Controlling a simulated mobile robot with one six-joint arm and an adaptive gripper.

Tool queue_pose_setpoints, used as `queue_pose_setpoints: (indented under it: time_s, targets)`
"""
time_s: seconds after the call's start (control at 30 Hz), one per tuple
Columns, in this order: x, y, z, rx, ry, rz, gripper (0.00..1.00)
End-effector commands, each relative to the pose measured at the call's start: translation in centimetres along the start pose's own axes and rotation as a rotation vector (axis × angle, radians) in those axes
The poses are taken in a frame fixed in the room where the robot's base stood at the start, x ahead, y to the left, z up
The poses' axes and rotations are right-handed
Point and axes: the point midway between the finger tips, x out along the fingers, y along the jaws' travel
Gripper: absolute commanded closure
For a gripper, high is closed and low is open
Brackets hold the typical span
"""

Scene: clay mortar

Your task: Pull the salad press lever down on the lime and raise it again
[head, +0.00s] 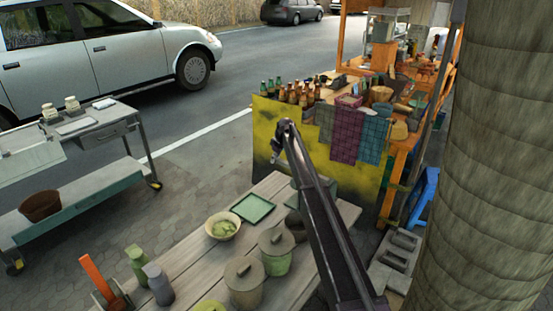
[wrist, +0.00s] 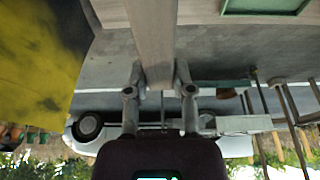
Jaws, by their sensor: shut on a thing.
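My gripper (wrist: 158,80) shows in the wrist view with its two fingers on either side of a pale brown wooden bar (wrist: 153,35), shut on it. The bar runs up out of the picture, and what it belongs to cannot be told. In the head view my gripper (head: 277,155) is small, beyond the far end of the plank table, and the bar cannot be made out there. I cannot make out a lime.
The plank table (head: 185,255) holds a bowl of greens (head: 223,226), a green tray (head: 253,208), lidded pots (head: 244,284) and bottles (head: 158,283). A metal cart (head: 105,130) stands at the left. A yellow-fronted stall (head: 270,120) with bottles stands behind my gripper.

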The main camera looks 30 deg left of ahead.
Motion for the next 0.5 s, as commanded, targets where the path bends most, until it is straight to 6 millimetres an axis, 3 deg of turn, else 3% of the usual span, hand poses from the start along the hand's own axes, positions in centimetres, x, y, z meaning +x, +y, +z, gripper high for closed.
queue_pose_setpoints:
  time_s: [0.1, 0.13, 0.23, 0.5]
  targets:
    - [0.14, -0.51, 0.04, -0.002, -0.005, -0.009, 1.0]
    - [0.14, -0.52, 0.07, -0.002, -0.005, -0.009, 0.63]
    - [0.12, -0.45, 0.12, -0.002, -0.005, -0.008, 0.34]
    - [0.03, -0.17, 0.24, 0.0, -0.004, -0.005, 0.34]
